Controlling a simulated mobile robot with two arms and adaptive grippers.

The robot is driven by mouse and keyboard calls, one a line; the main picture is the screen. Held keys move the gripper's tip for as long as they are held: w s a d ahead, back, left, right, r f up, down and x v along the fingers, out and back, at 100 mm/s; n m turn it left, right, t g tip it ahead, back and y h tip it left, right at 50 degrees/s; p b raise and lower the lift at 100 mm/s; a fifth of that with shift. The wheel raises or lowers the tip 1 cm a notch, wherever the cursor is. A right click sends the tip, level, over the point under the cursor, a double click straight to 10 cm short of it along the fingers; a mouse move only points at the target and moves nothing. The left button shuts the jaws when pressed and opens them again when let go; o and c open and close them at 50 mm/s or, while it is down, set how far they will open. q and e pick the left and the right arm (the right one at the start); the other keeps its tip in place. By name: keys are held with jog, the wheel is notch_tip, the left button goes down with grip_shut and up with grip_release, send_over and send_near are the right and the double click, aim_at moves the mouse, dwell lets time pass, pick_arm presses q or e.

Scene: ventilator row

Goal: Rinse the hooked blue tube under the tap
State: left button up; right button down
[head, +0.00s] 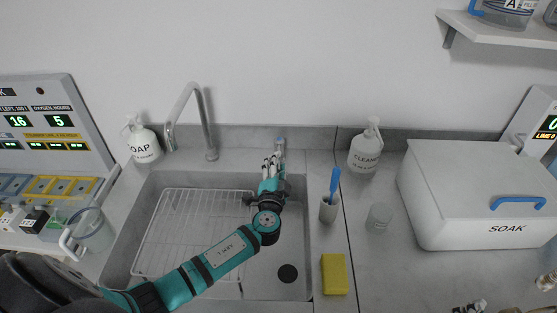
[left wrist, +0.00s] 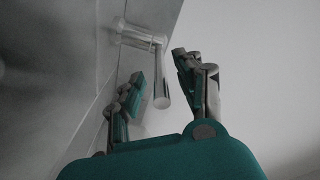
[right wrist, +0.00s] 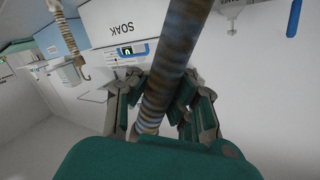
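The tap (head: 190,115) stands behind the sink, its spout bent over the basin. A small lever (head: 280,147) stands right of it at the back rim. My left gripper (head: 271,162) is at this lever; in the left wrist view its fingers (left wrist: 165,88) are open, with the metal lever (left wrist: 161,80) between them, contact unclear. In the right wrist view my right gripper (right wrist: 160,100) is shut on a ribbed blue-grey tube (right wrist: 172,55) with brownish bands. Its ends are out of view, so I cannot see a hook on it. Another ribbed, beige piece with a dark hook (right wrist: 82,72) shows beyond.
The sink (head: 295,235) holds a wire rack (head: 190,235) and a dark drain (head: 287,273). A soap bottle (head: 143,142), cleaner bottle (head: 365,150), brush cup (head: 328,208), clear cup (head: 378,218) and yellow sponge (head: 334,274) surround it. The white SOAK box (head: 465,190) stands right.

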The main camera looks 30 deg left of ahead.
pick_arm(q)
jog(key=shift+w+a, duration=0.2)
jog(key=shift+w, duration=0.4)
grip_shut()
